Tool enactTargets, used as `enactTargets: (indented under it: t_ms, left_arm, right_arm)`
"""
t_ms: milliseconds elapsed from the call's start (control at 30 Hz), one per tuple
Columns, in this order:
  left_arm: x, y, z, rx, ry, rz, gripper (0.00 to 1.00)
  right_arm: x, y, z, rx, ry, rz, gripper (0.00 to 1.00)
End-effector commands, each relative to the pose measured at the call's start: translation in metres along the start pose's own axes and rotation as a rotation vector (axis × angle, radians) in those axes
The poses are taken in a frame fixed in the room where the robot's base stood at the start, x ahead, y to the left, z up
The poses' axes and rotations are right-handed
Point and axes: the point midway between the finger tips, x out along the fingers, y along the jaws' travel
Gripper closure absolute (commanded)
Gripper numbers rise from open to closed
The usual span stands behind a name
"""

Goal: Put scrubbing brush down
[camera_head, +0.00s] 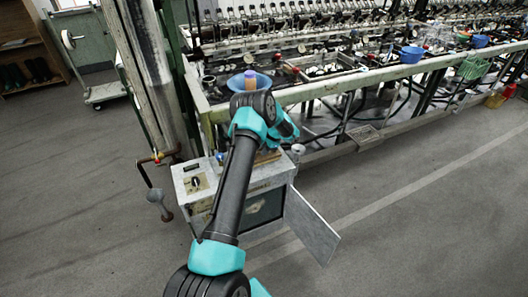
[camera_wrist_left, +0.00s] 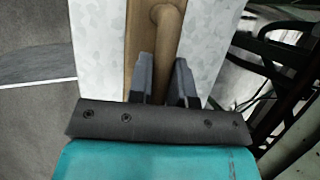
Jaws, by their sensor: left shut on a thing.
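The scrubbing brush (camera_wrist_left: 134,50) shows in the left wrist view as a brown wooden block with a rounded, bent handle (camera_wrist_left: 170,22). My left gripper (camera_wrist_left: 164,65) is shut on the brush, with one dark finger on each side of the handle. The pale speckled top of a metal cabinet (camera_wrist_left: 98,45) lies beneath the brush. In the head view a brown part of the brush (camera_head: 268,157) shows low over the cabinet (camera_head: 192,184), mostly behind my arm. I cannot tell whether the brush touches the top. The right gripper is out of view.
The cabinet's door (camera_head: 313,228) hangs open at its right. A blue bowl (camera_head: 262,83) sits on the machine bench (camera_head: 350,82) behind. A pipe with a valve (camera_head: 158,180) stands left of the cabinet. The floor in front is clear.

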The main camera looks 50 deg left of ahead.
Motion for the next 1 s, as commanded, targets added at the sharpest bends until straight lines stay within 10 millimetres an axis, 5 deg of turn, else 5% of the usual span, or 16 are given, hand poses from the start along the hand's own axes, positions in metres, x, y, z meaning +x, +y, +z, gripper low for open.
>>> enactTargets:
  t_ms: [500, 533, 700, 1000]
  left_arm:
    - [0.0126, 0.0024, -0.0057, -0.001, 0.002, -0.001, 1.00]
    - [0.0128, 0.0025, -0.0057, -0.001, 0.002, -0.001, 0.79]
    - [0.0125, 0.0024, -0.0055, -0.001, 0.002, -0.001, 0.63]
    - [0.0123, 0.0024, -0.0054, -0.001, 0.001, -0.001, 0.56]
  right_arm:
    - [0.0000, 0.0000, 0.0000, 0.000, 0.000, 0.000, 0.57]
    - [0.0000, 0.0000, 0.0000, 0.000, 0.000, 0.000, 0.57]
    - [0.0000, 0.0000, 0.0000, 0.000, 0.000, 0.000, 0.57]
    - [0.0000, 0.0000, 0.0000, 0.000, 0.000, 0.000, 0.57]
